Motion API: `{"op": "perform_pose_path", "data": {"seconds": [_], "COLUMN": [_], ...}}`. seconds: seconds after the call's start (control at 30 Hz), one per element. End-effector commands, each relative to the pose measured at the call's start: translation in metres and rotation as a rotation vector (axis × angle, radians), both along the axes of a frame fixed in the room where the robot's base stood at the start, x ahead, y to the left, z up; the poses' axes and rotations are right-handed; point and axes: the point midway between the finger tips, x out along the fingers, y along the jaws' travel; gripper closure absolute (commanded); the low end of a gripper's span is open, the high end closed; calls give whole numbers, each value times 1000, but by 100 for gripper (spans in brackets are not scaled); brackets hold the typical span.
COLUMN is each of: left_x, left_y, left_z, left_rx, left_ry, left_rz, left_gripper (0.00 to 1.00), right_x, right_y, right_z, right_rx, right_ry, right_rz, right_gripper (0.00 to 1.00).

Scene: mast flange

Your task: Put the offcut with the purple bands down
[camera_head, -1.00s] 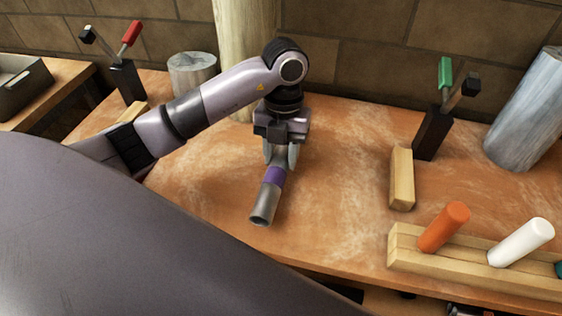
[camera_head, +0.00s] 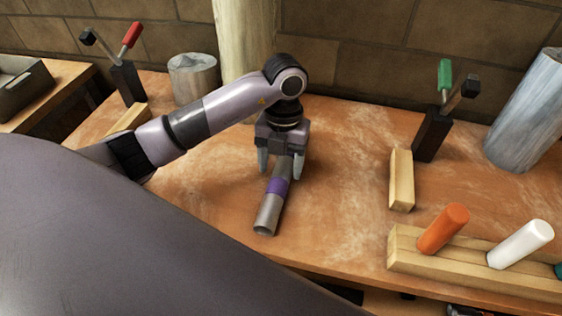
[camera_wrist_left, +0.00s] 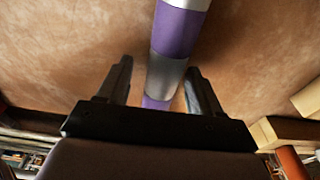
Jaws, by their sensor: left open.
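The offcut with the purple bands (camera_head: 268,211) is a short grey tube lying on the workbench, its open end toward the front edge. In the left wrist view the offcut (camera_wrist_left: 167,73) shows two purple bands and runs between my fingers. My left gripper (camera_head: 281,168) is open around it, with a finger on each side. In the left wrist view there are gaps between the left gripper's fingers (camera_wrist_left: 160,88) and the tube. The offcut's far end is hidden under the gripper. My right gripper is not in view.
The workbench (camera_head: 335,190) is clear around the offcut. At right are a wooden block (camera_head: 401,180), a wooden rack (camera_head: 470,268) with orange and white pegs, a green-handled clamp (camera_head: 436,120) and a grey cylinder (camera_head: 527,110). A pale post (camera_head: 242,45) stands behind the arm.

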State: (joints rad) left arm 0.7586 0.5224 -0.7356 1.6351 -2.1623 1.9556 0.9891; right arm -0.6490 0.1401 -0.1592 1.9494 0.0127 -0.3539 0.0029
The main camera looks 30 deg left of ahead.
Motion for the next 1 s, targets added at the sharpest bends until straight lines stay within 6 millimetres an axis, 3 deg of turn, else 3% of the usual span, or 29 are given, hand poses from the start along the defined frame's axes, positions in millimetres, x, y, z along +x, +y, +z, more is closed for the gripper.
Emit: {"op": "perform_pose_path", "data": {"seconds": [0.5,0.7,1.0], "left_x": [12,14,14], "left_y": [3,3,3], "left_z": [93,112,118], "left_rx": [1,1,-1], "left_ry": [-5,-4,-1], "left_rz": [0,0,0], "left_gripper": [35,35,35], "right_x": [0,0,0], "right_y": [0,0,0], "right_z": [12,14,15], "right_rx": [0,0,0], "right_ry": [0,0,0], "right_rz": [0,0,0], "right_gripper": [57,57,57]}}
